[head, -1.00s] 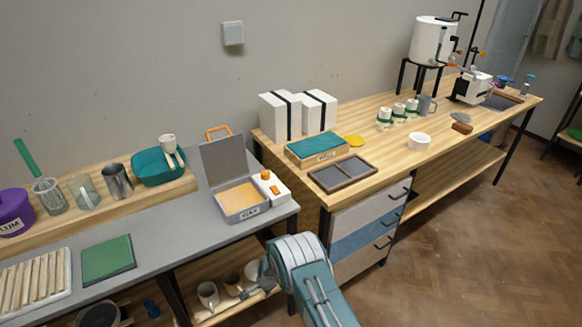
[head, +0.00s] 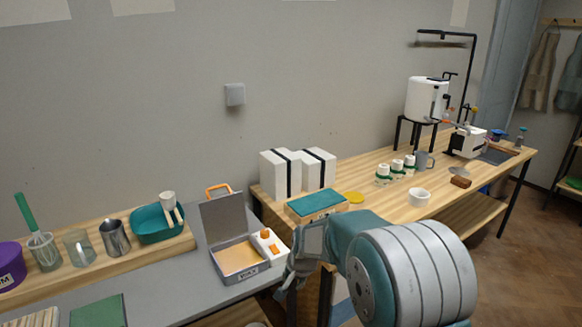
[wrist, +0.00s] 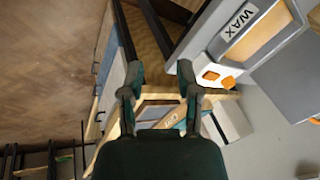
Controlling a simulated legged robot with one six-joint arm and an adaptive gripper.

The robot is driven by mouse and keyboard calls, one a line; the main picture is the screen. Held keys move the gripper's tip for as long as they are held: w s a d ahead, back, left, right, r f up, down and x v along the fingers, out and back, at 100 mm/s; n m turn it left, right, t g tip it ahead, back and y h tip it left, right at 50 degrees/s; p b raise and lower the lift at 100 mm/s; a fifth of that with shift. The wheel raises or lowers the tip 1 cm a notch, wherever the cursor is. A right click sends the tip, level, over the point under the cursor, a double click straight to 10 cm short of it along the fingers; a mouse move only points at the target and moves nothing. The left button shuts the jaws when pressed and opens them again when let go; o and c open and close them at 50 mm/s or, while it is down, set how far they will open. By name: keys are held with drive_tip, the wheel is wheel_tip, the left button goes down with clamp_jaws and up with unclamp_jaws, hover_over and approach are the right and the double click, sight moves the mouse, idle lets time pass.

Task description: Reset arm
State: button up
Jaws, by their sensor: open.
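My gripper (wrist: 160,74) is open, its two dark fingers spread apart with nothing between them in the wrist view. In the head view my gripper (head: 300,262) shows partly, in front of the gap between the grey bench and the wooden bench. It appears close to the right side of the grey box labelled WAX (head: 248,269), but whether it touches cannot be told. My large teal and grey arm links hide part of the wooden bench's front and drawers.
The open-lidded wax box stands at the grey bench's (head: 205,297) right end, with a white block with orange knobs (head: 268,244) inside or beside it. White boxes (head: 280,176) and a teal-topped box (head: 317,204) stand on the wooden bench (head: 385,203). Floor (head: 513,254) is open at right.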

drive_tip(key=s+d+r+n+t, duration=0.1)
drive_tip(key=s+d+r, duration=0.4)
drive_tip(key=s+r, duration=0.25)
drive_tip(key=s+d+r+n, duration=0.2)
drive_tip(key=s+d+r, duration=0.2)
drive_tip(key=s+r, duration=0.35)
drive_tip(key=s+d+r+n+h, duration=0.1)
drive_tip(key=s+d, duration=0.2)
drive_tip(key=s, duration=0.5)
drive_tip(key=s+d+r+n+t+h, duration=0.1)
drive_tip(key=s+d, duration=0.2)
drive_tip(key=s, duration=0.6)
drive_tip(key=shift+r, duration=0.4)
